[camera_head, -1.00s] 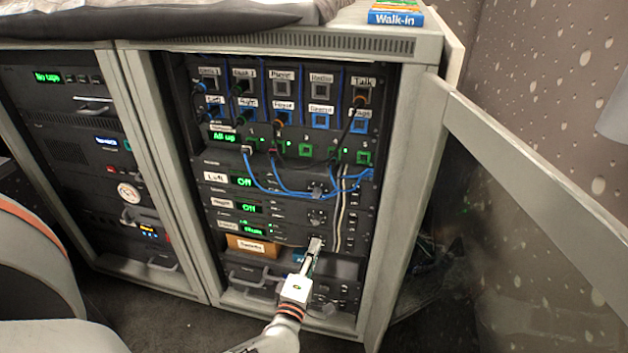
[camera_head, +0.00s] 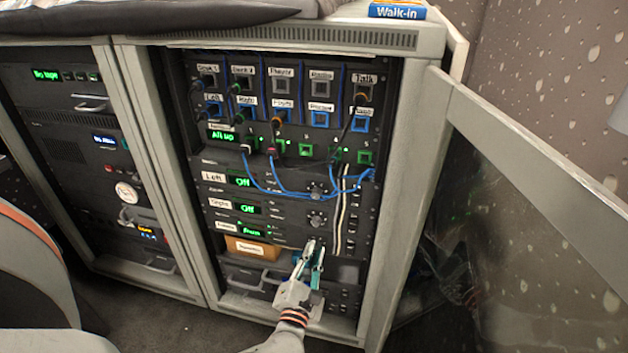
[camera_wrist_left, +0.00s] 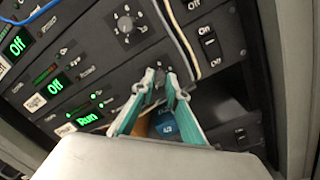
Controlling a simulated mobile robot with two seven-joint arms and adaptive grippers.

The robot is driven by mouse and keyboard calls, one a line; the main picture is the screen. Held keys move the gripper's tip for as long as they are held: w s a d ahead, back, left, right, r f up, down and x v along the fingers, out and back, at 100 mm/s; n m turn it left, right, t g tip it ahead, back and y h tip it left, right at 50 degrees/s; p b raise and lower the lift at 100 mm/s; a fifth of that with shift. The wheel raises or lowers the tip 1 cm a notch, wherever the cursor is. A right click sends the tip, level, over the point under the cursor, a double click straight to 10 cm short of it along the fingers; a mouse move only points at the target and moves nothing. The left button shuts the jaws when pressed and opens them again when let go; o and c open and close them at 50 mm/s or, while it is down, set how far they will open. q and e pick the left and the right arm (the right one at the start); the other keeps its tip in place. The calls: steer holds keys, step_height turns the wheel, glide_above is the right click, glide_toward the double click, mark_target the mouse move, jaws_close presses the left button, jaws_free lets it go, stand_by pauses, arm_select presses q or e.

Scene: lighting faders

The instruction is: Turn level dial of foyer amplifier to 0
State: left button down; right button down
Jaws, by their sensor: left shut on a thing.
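The foyer amplifier (camera_head: 283,238) is the lowest of three similar black units, with a white label and a green display (camera_head: 252,231). In the left wrist view the display (camera_wrist_left: 90,118) reads "Run". My left gripper (camera_head: 315,246) reaches up from below to the right part of this unit. In the left wrist view its two teal-sided fingers (camera_wrist_left: 161,78) straddle the level dial and are shut on it. The fingers hide most of the dial, so I cannot read its setting. My right gripper is not in view.
Two similar amplifiers above show "Off", with dials (camera_head: 317,190) and (camera_head: 317,219). Blue cables (camera_head: 275,190) hang above, and a white cable (camera_head: 341,215) runs down beside the dials. A cardboard box (camera_head: 252,249) sits below. The open cabinet door (camera_head: 540,190) stands at right.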

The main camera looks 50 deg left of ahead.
arm_select(q)
steer(key=shift+d+n, duration=0.1)
steer(key=shift+n, duration=1.1)
steer(key=c, duration=2)
jaws_free()
steer(key=v, duration=0.7)
steer(key=shift+s+d, duration=0.15)
steer(key=shift+s, duration=0.05)
